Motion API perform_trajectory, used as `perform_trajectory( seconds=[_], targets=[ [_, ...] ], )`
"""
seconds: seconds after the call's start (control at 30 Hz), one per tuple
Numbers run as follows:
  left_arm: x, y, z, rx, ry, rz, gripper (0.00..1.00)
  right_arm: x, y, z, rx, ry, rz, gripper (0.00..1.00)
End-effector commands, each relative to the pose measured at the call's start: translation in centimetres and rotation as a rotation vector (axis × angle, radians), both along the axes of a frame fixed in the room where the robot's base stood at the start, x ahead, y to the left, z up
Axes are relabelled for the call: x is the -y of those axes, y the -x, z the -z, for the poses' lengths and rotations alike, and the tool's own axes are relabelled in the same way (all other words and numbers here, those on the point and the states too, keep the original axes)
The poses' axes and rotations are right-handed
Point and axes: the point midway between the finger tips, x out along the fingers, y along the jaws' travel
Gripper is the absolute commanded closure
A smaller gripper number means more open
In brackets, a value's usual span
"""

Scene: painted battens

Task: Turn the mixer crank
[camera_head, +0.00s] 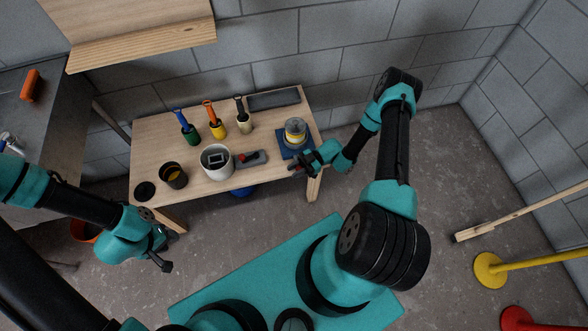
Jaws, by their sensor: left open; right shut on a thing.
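The mixer appears to be the grey and yellow round unit (295,131) on a blue base (287,150), at the right end of the wooden table. My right gripper (298,169) is at the table's front right edge, just in front of that base. It is shut on a small dark and reddish part, which looks like the crank; the fingers hide most of it. My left gripper (168,252) is open and empty, low in front of the table's left end, away from the mixer.
On the wooden table (150,135) stand a white pot (217,161), a dark cup (173,175), green (190,133), yellow (217,128) and cream (243,122) pots with brushes, a grey tool with a red part (252,158) and a dark tray (273,99). Barrier posts lie right.

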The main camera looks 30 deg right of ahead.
Motion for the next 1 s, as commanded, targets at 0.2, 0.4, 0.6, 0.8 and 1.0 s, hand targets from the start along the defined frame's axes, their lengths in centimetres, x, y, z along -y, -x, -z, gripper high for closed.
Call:
perform_trajectory(
  seconds=[0.2, 0.4, 0.6, 0.8, 1.0],
  targets=[
    [-0.01, 0.0, 0.0, 0.0, 0.0, 0.0, 0.57, -0.03, 0.03, -0.02, -0.002, -0.001, -0.008, 1.0],
    [-0.01, 0.0, 0.0, 0.0, 0.0, 0.0, 0.57, -0.02, 0.03, -0.03, -0.002, -0.002, -0.007, 0.7],
    [-0.01, 0.0, 0.0, 0.0, 0.0, 0.0, 0.57, -0.03, 0.01, -0.02, -0.001, -0.001, -0.007, 0.51],
    [-0.01, 0.0, 0.0, 0.0, 0.0, 0.0, 0.57, -0.04, 0.0, -0.01, -0.001, -0.001, -0.007, 0.48],
    [-0.01, 0.0, 0.0, 0.0, 0.0, 0.0, 0.57, 0.0, -0.04, -0.45, 0.0, 0.0, -0.007, 0.48]
  ],
)
